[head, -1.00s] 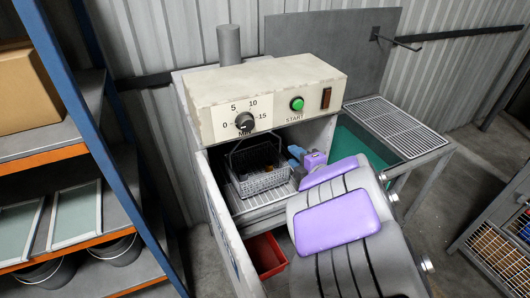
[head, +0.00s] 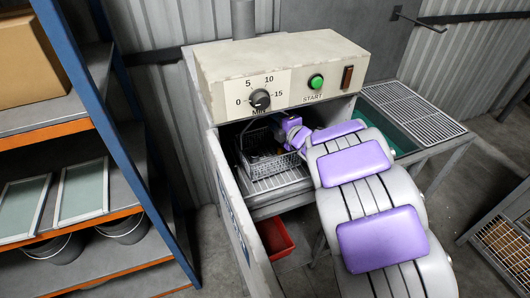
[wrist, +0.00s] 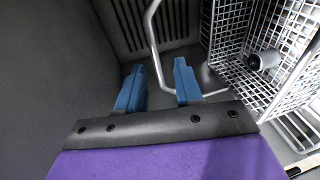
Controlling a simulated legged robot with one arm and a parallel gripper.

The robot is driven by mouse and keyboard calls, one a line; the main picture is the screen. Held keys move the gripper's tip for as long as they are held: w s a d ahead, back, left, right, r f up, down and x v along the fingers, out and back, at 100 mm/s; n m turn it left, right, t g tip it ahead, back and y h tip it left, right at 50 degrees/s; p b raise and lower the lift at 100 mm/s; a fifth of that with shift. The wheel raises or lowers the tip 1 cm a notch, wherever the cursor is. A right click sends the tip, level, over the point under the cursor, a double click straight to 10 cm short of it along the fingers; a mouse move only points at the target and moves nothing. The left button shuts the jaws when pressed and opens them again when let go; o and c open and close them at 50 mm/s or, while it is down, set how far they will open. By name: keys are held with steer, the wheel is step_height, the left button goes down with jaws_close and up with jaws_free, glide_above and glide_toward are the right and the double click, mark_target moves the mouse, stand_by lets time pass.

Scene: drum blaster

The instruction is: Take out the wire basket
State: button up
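The wire basket (head: 258,172) is grey mesh and sits on a slatted rack inside the open cabinet of the blaster. Its thin bail handle (head: 240,140) stands up over it. In the wrist view the basket (wrist: 235,75) is at the right with a dark grey cylindrical part inside, and the bent handle bar (wrist: 155,60) rises beyond my fingers. My gripper (wrist: 158,88) has two blue fingers set apart, with nothing between them. In the head view my arm reaches into the cabinet and hides the basket's right side.
The blaster's control box (head: 280,75) overhangs the opening. Its door (head: 235,215) stands open at the left. A red bin (head: 274,238) is below. A shelf rack (head: 120,140) stands at the left and a grated side table (head: 412,108) at the right.

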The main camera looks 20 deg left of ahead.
steer(key=b+x, duration=0.1)
steer(key=x, duration=0.4)
steer(key=shift+w, duration=0.3)
steer(key=shift+d+r, duration=0.15)
steer(key=shift+d, duration=0.15)
steer(key=shift+c, duration=0.3)
steer(key=shift+d, duration=0.35)
steer(key=c, duration=0.3)
jaws_close()
steer(key=shift+a, duration=0.2)
steer(key=shift+s+a, duration=0.1)
steer(key=shift+f, duration=0.2)
